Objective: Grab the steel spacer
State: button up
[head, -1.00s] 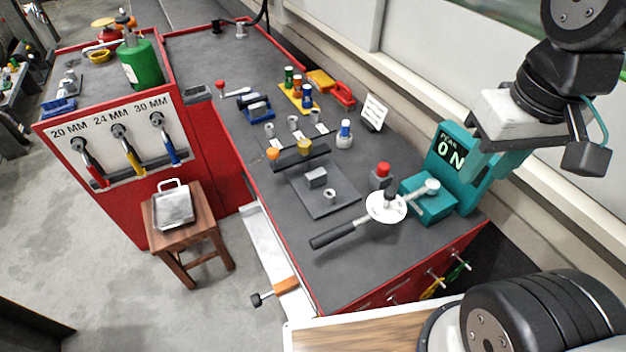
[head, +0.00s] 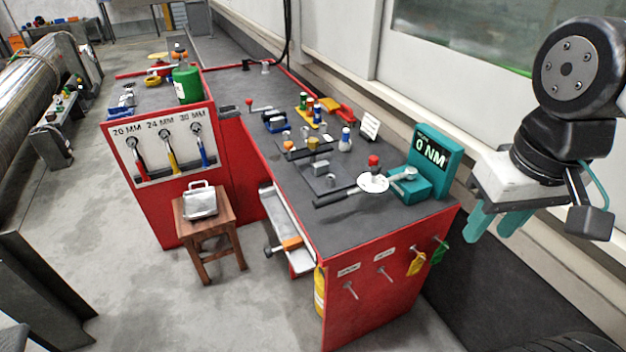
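A round white dial with a long black handle (head: 372,184) and a teal torque tester (head: 430,165) reading 0 NM stand near the bench's right end. An open drawer (head: 285,225) juts out at the bench's front.

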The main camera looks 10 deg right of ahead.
aim_at(321, 167)
jog(key=u, duration=0.2)
jog(key=i, duration=1)
jog(key=u, duration=0.05)
